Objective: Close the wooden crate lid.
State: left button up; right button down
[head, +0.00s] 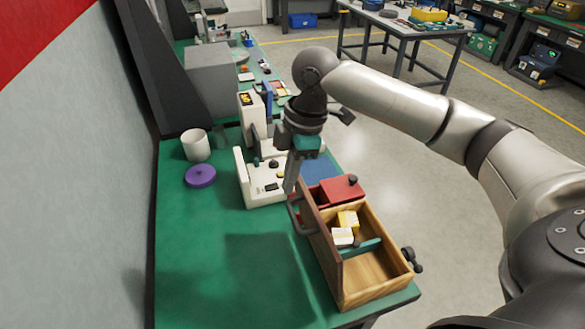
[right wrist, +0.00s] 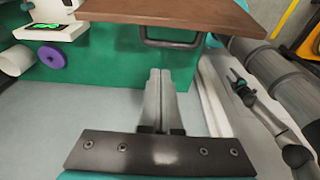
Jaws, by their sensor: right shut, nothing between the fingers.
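The wooden crate (head: 377,288) stands at the right front corner of the green table. Its lid (head: 322,243) is open, standing roughly upright along the crate's left side. A dark handle (head: 296,216) is on the lid's left face; the lid (right wrist: 190,12) and handle (right wrist: 172,42) also show in the right wrist view. My right gripper (head: 289,189) points down beside the lid's far end, near the handle. Its fingers (right wrist: 160,75) are shut together and empty. I cannot tell whether they touch the lid.
A yellow block (head: 348,219) and a white block (head: 342,237) are in the crate. A red box (head: 341,190) stands just behind it. A white device (head: 260,188), purple disc (head: 200,176) and white cup (head: 195,146) are farther back. The table's front left is clear.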

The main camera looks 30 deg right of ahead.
jog(key=d+f, duration=0.1)
jog(key=f, duration=0.2)
jog(key=d+f, duration=0.1)
jog(key=f, duration=0.1)
jog(key=shift+s+d+f+p, duration=0.15)
jog(key=shift+s+d+p, duration=0.15)
jog(key=shift+d+p, duration=0.05)
jog(key=shift+w, duration=0.15)
